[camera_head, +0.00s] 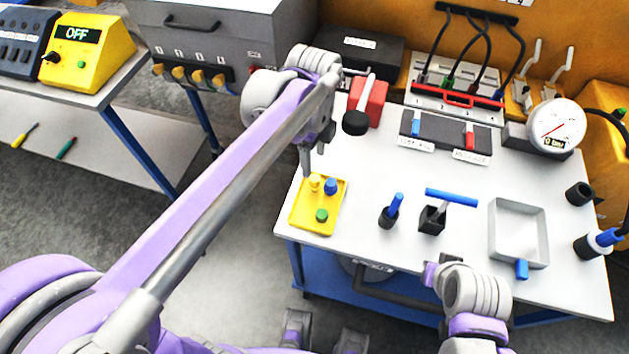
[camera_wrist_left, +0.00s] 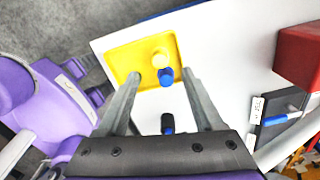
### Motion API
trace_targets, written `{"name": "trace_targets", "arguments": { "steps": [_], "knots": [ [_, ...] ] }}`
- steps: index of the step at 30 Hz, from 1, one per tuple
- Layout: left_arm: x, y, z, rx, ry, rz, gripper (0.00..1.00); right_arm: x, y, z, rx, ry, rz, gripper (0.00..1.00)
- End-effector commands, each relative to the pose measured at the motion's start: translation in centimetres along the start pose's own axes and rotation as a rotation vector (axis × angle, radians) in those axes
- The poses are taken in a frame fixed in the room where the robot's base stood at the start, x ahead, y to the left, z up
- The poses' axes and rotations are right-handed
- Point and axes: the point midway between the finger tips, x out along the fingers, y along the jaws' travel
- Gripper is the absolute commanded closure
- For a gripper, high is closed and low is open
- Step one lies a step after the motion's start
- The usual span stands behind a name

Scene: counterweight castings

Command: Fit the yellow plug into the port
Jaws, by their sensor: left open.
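The yellow plug (camera_head: 314,181) stands upright at the far left of a yellow tray (camera_head: 297,219) on the white table. A blue plug (camera_head: 331,186) stands beside it and a green plug (camera_head: 321,215) nearer me. My left gripper (camera_head: 308,165) is open above the tray, by the yellow plug. In the left wrist view the yellow plug (camera_wrist_left: 160,57) shows just beyond the open fingers (camera_wrist_left: 161,76), with the blue plug (camera_wrist_left: 166,76) between the tips. Nothing is held. I cannot tell which socket is the port. My right arm shows at the lower right, its fingers unclear.
A black holder with a blue handle (camera_head: 391,211), a blue T-handle (camera_head: 451,197) and a grey open tray (camera_head: 493,236) stand right of the tray. A red block (camera_head: 373,103), a cabled panel (camera_head: 422,95) and a gauge (camera_head: 556,127) stand behind. The table's middle is clear.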

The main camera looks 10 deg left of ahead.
Motion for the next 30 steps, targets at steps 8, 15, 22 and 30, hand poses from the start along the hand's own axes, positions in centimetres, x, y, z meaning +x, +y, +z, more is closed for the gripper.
{"name": "trace_targets", "arguments": {
  "steps": [8, 15, 22, 30],
  "knots": [
    [3.6, 0.1, 0.0, -0.004, 0.0, -0.001, 0.32, 0.3, 0.0, 0.3, 0.0, -0.002, 0.0, 1.0],
    [6.4, -0.1, -0.1, -0.005, 0.0, -0.002, 0.32, 0.3, 0.0, 0.3, 0.0, -0.002, 0.0, 1.0],
    [8.9, -0.1, -0.1, -0.005, 0.0, -0.002, 0.32, 0.5, 0.0, 0.4, 0.0, -0.003, 0.0, 1.0],
    [9.0, -0.1, -0.1, -0.005, 0.0, -0.002, 0.39, 0.4, 0.0, 0.4, 0.0, -0.003, 0.0, 1.0]
  ]
}}
